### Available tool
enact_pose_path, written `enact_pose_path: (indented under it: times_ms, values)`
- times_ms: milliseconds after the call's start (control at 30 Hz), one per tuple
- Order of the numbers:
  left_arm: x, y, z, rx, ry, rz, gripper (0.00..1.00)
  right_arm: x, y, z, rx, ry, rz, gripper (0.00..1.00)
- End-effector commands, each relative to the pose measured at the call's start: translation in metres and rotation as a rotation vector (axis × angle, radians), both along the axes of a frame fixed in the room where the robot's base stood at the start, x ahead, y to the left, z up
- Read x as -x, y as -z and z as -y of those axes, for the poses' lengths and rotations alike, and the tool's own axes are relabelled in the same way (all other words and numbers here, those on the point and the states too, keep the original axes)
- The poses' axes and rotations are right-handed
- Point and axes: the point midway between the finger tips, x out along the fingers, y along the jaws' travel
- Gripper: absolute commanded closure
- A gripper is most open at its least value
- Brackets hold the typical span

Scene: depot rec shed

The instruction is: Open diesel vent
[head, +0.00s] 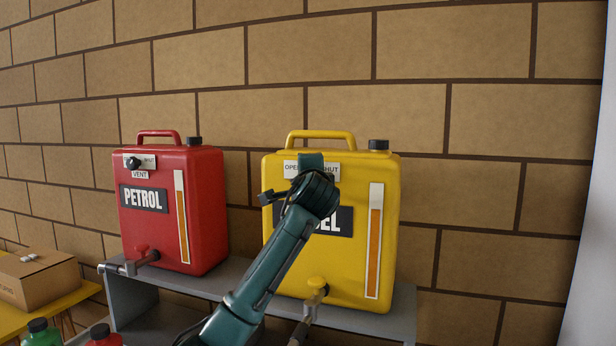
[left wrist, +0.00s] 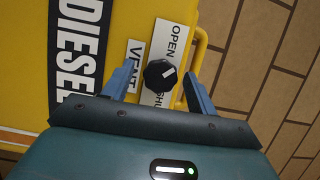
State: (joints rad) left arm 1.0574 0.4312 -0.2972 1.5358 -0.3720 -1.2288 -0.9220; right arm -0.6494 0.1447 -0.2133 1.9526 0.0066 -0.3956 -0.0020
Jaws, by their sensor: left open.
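The yellow diesel can (head: 345,265) stands on a grey shelf, its label partly hidden by my left arm. Its black vent knob (left wrist: 160,74) sits on a white OPEN/SHUT plate (left wrist: 180,45) beside a VENT label (left wrist: 134,65). The knob's white mark points right and slightly up in the left wrist view. My left gripper (left wrist: 158,74) is open, one finger on each side of the knob, with gaps showing. In the head view my left gripper (head: 311,165) covers the knob and the middle of the plate. My right gripper is not in view.
A red petrol can (head: 160,235) with its own vent knob stands left on the grey shelf (head: 210,275). Taps (head: 310,300) stick out at the cans' fronts. A cardboard box (head: 38,280) sits on a yellow table at left. A brick wall is close behind.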

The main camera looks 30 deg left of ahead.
Motion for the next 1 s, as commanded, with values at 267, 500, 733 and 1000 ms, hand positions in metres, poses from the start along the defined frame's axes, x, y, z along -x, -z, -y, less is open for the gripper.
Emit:
enact_pose_path:
  times_ms: [267,500,733,1000]
  values:
    - [0.007,0.001,0.006,-0.002,0.002,0.002,0.42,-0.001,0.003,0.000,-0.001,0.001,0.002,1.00]
    - [0.045,0.003,0.034,-0.001,0.004,0.005,0.42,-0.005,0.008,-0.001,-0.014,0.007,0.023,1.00]
    - [0.084,0.001,0.062,-0.001,0.004,0.004,0.42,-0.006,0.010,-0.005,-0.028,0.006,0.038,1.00]
    - [0.106,-0.001,0.077,-0.001,0.001,0.001,0.42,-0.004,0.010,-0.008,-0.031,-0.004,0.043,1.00]
